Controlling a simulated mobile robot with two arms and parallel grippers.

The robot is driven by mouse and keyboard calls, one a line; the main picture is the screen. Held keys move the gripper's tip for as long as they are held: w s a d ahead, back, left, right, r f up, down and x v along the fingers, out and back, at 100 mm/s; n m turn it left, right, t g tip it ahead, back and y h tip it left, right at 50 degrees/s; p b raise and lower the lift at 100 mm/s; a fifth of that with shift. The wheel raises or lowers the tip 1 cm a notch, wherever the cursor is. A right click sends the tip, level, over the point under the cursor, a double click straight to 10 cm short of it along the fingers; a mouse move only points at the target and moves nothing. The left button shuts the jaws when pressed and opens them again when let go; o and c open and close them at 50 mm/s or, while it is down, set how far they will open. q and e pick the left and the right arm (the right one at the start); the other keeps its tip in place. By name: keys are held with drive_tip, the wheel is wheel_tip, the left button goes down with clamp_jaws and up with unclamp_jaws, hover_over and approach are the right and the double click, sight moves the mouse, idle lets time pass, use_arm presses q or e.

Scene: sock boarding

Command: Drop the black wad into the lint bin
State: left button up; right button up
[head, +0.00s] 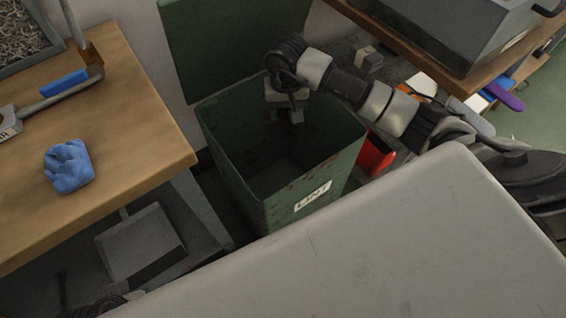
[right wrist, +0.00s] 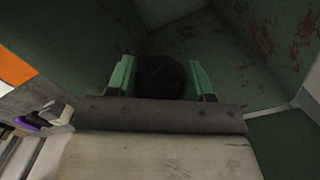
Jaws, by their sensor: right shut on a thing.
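The lint bin (head: 232,170) is a tall dark green box with its lid raised at the back and a white "LINT" label (head: 313,196) on its front. My right gripper (head: 291,108) is over the bin's open mouth, pointing down. In the right wrist view the black wad (right wrist: 160,77) is a dark round lump between the two green fingers of my right gripper (right wrist: 162,80), which are shut on it. The bin's inner walls with reddish stains (right wrist: 260,35) surround it there. In the head view the wad is hard to make out. My left gripper is not in view.
A wooden table (head: 140,110) at left holds a blue crumpled wad (head: 69,166), a blue-handled tool (head: 64,84) and a grey tray (head: 22,40). A pale grey surface (head: 380,250) fills the front. A red item (head: 375,154) is beside the bin's right side.

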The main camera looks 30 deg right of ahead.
drive_tip(key=shift+f+b, duration=0.45)
drive_tip(key=shift+f, duration=0.55)
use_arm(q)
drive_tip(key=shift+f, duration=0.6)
use_arm(e)
drive_tip(key=o, duration=1)
wheel_tip(320, 180, up, 8)
drive_tip(key=shift+p, duration=0.8)
wheel_tip(320, 180, up, 2)
drive_tip(key=shift+r, duration=0.1)
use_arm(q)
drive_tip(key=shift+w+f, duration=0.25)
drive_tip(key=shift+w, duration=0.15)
use_arm(e)
drive_tip(key=shift+r, duration=0.35)
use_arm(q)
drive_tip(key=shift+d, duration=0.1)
